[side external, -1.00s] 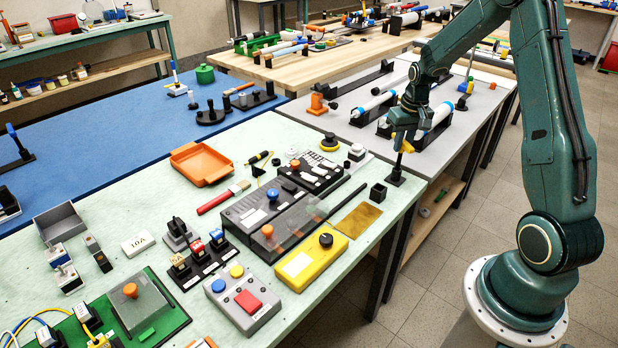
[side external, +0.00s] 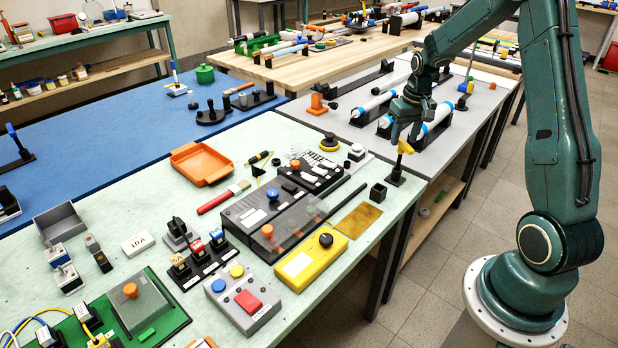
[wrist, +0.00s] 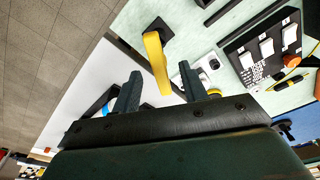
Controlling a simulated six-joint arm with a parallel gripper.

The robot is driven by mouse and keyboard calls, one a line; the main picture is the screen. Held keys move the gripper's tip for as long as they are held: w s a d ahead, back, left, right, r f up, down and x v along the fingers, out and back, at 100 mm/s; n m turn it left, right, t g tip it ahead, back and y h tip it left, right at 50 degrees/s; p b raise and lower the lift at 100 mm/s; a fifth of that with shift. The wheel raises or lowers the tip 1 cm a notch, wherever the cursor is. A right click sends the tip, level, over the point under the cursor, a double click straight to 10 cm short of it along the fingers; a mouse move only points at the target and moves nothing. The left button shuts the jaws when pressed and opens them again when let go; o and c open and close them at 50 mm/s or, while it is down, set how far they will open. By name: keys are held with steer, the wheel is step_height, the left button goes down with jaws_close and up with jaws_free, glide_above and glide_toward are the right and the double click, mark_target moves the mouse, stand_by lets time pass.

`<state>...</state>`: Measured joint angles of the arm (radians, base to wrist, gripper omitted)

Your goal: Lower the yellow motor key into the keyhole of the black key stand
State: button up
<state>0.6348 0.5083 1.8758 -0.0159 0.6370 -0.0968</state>
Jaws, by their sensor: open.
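The yellow motor key (side external: 404,147) stands upright at the black key stand (side external: 396,179), near the mint table's right corner. Its lower end meets the stand; how deep it sits in the keyhole I cannot tell. My gripper (side external: 404,132) is just above the key, pointing down. In the wrist view my gripper (wrist: 158,80) is open, with its two fingers apart. There the key (wrist: 155,62) lies in line with the gap, free of both fingers, and its far end meets the dark square stand (wrist: 161,28).
A small black open box (side external: 378,194) stands just left of the stand. A brass plate (side external: 357,219) and a yellow box with a black knob (side external: 311,262) lie nearer the front. The grey table (side external: 450,150) with white tubes in black holders is behind.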

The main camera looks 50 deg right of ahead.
step_height(320, 180, up, 11)
steer(key=s, duration=0.1)
steer(key=shift+a, duration=0.35)
steer(key=shift+s, duration=0.1)
stand_by(0.4)
steer(key=s+a+r+n+t, duration=0.1)
steer(key=s+a+r+n, duration=0.2)
steer(key=a, duration=0.5)
steer(key=s+a+r+t, duration=0.1)
steer(key=s+a+r, duration=0.3)
steer(key=a, duration=0.5)
steer(key=s+a+n+t, duration=0.2)
steer(key=s+a+n, duration=0.1)
steer(key=s+a, duration=0.6)
steer(key=s, duration=0.2)
steer(key=shift+s+a+r+y, duration=0.2)
steer(key=shift+s+a+y, duration=0.1)
